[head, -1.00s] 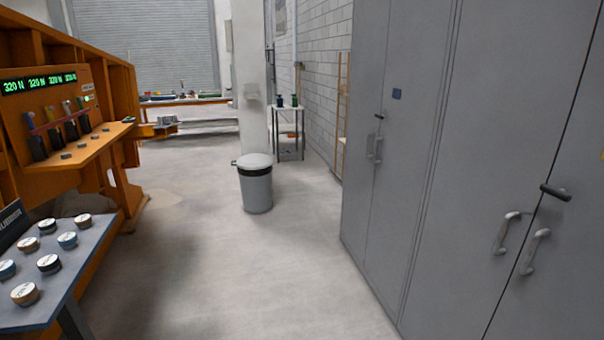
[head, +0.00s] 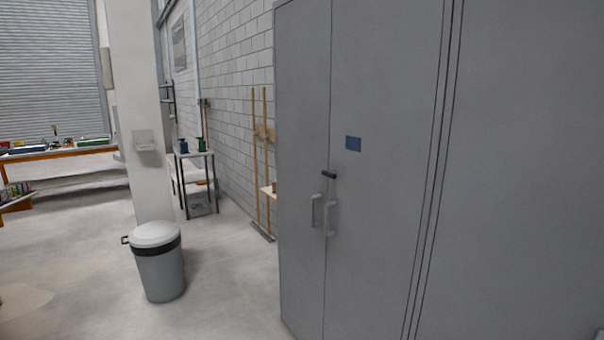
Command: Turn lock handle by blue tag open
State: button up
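A tall grey cabinet (head: 385,240) fills the right side of the head view, its two doors shut. A blue tag (head: 353,143) is on the right door, up and to the right of the lock handle. The dark lock handle (head: 329,174) sits at the seam between the doors and lies roughly level. Two pale pull handles, one on the left door (head: 316,210) and one on the right door (head: 331,219), hang just below it.
A grey lidded bin (head: 158,262) stands on the floor left of the cabinet. A small table (head: 195,157) and a wooden rack (head: 263,165) stand by the brick wall. The floor between bin and cabinet is clear.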

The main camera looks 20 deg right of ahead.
aim_at(331, 175)
jog(key=i, duration=0.9)
jog(key=i+z, duration=0.1)
jog(key=i, duration=0.8)
jog(key=i+j+z, duration=0.1)
jog(key=i+z, duration=0.15)
